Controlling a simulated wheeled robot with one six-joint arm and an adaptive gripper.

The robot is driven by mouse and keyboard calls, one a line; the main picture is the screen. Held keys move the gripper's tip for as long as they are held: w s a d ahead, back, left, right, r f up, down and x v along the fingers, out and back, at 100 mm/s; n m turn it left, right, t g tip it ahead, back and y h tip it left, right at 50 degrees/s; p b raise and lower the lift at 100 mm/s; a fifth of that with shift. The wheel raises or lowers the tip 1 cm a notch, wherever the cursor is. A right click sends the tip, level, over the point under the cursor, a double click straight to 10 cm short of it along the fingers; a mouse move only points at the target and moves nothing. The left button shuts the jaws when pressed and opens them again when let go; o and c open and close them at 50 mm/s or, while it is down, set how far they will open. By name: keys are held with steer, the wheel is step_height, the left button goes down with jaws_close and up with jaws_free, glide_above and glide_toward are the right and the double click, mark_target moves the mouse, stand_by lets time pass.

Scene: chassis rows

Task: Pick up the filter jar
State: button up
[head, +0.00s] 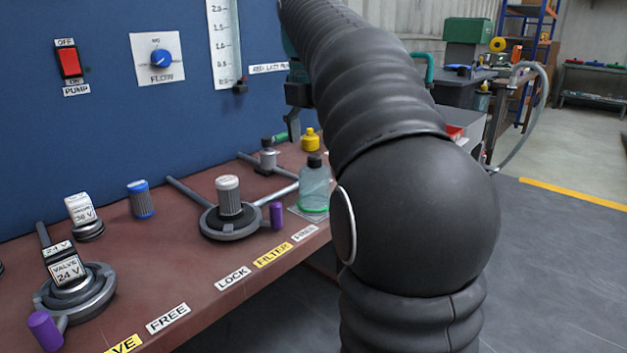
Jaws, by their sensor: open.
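In the head view, a grey ribbed cylinder with a pale top (229,196), which looks like the filter jar, stands upright in a round dark holder (231,226) on the red-brown bench. The yellow FILTER label (272,255) lies in front of it, between LOCK (232,278) and FREE (304,233) labels. The holder's lever ends in a purple knob (276,215) at its right, on the FREE side.
A clear bottle with a dark cap (315,183) stands right of the holder, near my arm. A valve unit (73,289) with a purple-knobbed lever is at front left. A blue panel (110,110) rises behind the bench. Grey floor (560,265) is clear at right.

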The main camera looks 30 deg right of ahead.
mark_target(316, 180)
steer(key=shift+w+d+f+b, duration=0.15)
steer(key=shift+f+b, duration=0.1)
steer(key=shift+f, duration=1.2)
steer(key=shift+w+d+f+b, duration=0.15)
steer(key=shift+f+b, duration=0.15)
steer(key=shift+f, duration=1.1)
steer(key=shift+w+f+b, duration=0.15)
steer(key=shift+f+b, duration=0.1)
steer(key=shift+f, duration=1.2)
steer(key=c, duration=1.3)
